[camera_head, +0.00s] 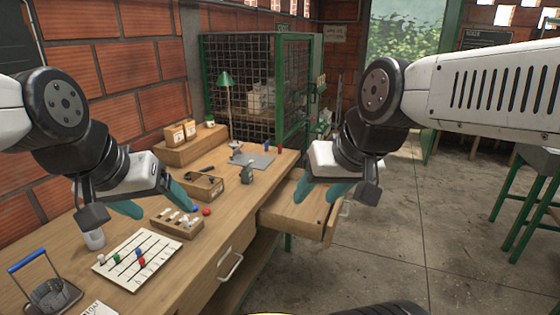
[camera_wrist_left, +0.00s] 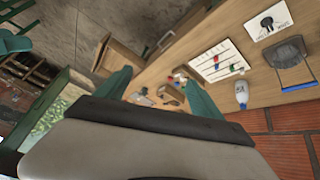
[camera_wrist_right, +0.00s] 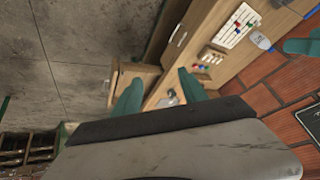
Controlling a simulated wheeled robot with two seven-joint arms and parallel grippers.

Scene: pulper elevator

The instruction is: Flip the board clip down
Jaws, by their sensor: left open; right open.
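No part is plainly recognisable as the board clip. A dark grey piece with a raised wire frame and blue bar (camera_head: 28,260) stands at the table's near left; it also shows in the left wrist view (camera_wrist_left: 290,52). A flat grey board (camera_head: 260,161) lies farther back, with small metal things beside it. My left gripper (camera_head: 155,201) is open and empty above the table, right of the blue-barred piece. My right gripper (camera_head: 322,199) is open and empty in front of the pulled-out drawer.
A white lined board with coloured pegs (camera_head: 120,272), a wooden peg tray (camera_head: 166,229), a white bottle (camera_head: 93,239) and a red disc (camera_head: 206,211) are on the wooden table (camera_head: 218,228). The open drawer (camera_head: 284,215) juts out at right. A green mesh cage (camera_head: 262,75) stands behind.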

